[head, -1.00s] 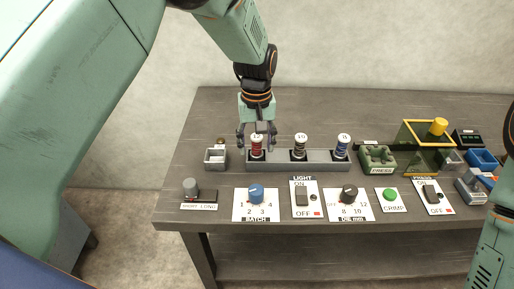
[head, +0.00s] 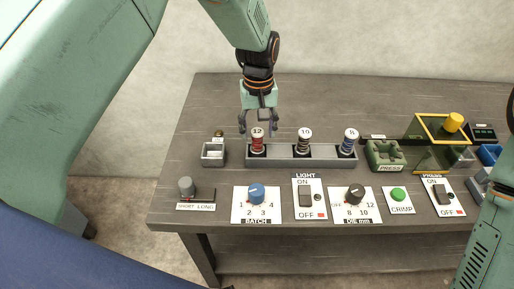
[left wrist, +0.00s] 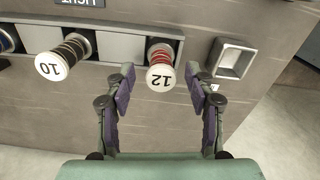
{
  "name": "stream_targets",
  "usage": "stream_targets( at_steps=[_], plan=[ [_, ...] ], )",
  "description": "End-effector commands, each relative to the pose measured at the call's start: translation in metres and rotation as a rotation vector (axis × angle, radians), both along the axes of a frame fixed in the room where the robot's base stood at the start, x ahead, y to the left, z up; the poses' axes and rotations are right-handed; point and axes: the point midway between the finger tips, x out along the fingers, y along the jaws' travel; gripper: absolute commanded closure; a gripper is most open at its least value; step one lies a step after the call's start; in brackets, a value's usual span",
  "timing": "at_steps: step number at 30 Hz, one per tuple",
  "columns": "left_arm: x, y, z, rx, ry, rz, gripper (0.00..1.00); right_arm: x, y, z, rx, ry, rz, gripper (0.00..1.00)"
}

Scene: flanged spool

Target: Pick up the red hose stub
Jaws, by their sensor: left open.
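The red hose stub (head: 257,145) stands upright in the leftmost seat of a grey rack (head: 280,160). It has a white cap marked 12. In the left wrist view the red hose stub (left wrist: 161,54) shows its red bands behind the cap, which lies between the two fingers. My left gripper (head: 258,127) is open, with its fingertips at about cap height in the head view. In the left wrist view the left gripper (left wrist: 164,84) has a clear gap on each side of the cap. My right gripper is out of view; only part of that arm shows at the right edge.
Dark stub 10 (head: 304,143) and blue stub 8 (head: 348,142) stand farther right in the rack. A small open grey box (head: 213,154) sits just left of it. A green press block (head: 385,155) is to the right. Switches and dials line the front; the table behind the rack is clear.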

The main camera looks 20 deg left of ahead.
Motion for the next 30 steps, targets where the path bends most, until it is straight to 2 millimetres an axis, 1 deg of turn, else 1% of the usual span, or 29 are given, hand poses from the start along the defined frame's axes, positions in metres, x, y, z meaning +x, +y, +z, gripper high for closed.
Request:
stream_targets(
  at_steps=[3,6,9,18,30],
  plan=[
    [0.003,0.004,-0.019,-0.002,0.004,0.002,0.46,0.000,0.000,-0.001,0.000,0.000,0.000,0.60],
    [0.005,0.005,-0.033,-0.001,0.002,0.001,0.46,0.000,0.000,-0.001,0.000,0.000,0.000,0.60],
    [0.006,0.005,-0.042,-0.001,0.002,0.000,0.46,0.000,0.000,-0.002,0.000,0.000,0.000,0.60],
    [0.008,0.006,-0.045,0.000,0.000,0.000,0.46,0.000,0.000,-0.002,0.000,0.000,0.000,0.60],
    [0.009,0.006,-0.045,0.000,0.000,0.001,0.80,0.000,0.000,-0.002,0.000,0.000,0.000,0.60]
  ],
)
